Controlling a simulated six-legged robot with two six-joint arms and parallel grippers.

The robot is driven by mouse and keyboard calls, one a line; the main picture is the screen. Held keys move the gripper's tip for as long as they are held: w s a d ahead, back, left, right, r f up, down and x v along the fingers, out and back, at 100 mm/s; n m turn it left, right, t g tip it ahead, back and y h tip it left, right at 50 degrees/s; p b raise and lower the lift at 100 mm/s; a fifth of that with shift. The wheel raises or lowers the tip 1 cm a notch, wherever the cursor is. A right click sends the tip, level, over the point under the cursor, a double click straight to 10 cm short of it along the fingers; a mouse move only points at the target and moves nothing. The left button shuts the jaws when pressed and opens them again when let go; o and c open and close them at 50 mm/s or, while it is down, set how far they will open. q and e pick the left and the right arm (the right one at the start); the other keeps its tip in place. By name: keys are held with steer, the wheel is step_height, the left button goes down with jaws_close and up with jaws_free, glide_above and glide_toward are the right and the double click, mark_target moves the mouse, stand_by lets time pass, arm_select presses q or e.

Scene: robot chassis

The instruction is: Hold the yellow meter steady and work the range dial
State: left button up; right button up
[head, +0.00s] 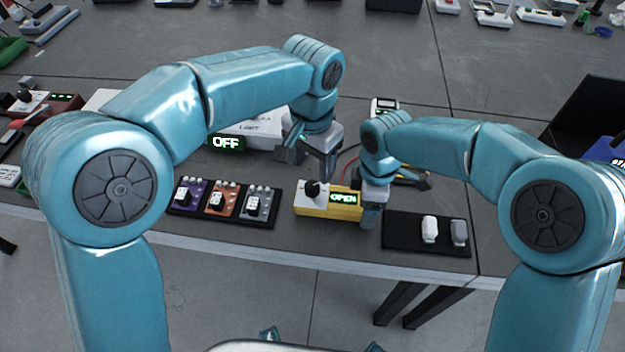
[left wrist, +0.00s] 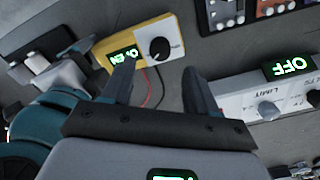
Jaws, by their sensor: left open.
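The yellow meter (head: 345,213) lies near the table's front edge, with a black range dial (head: 313,189) on its white panel and a green display (head: 343,198) reading OPEN. It also shows in the left wrist view (left wrist: 98,52), with the dial (left wrist: 159,49) in plain sight. My left gripper (head: 308,162) is open and empty, just behind and above the dial end. In the left wrist view its fingers (left wrist: 160,72) stand apart, short of the dial. My right gripper (head: 370,208) is at the meter's right end; whether its fingers are closed on it is unclear.
A module with several coloured dial units (head: 219,203) lies left of the meter. A black tray (head: 400,243) with two small blocks lies right. Behind stands a white LIMIT box reading OFF (head: 227,143). Red and black wires run behind the meter.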

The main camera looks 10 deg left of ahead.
mark_target(312, 185)
arm_select(q)
step_height(312, 185, down, 6)
steer(key=shift+f, duration=0.25)
steer(key=c, duration=1.1)
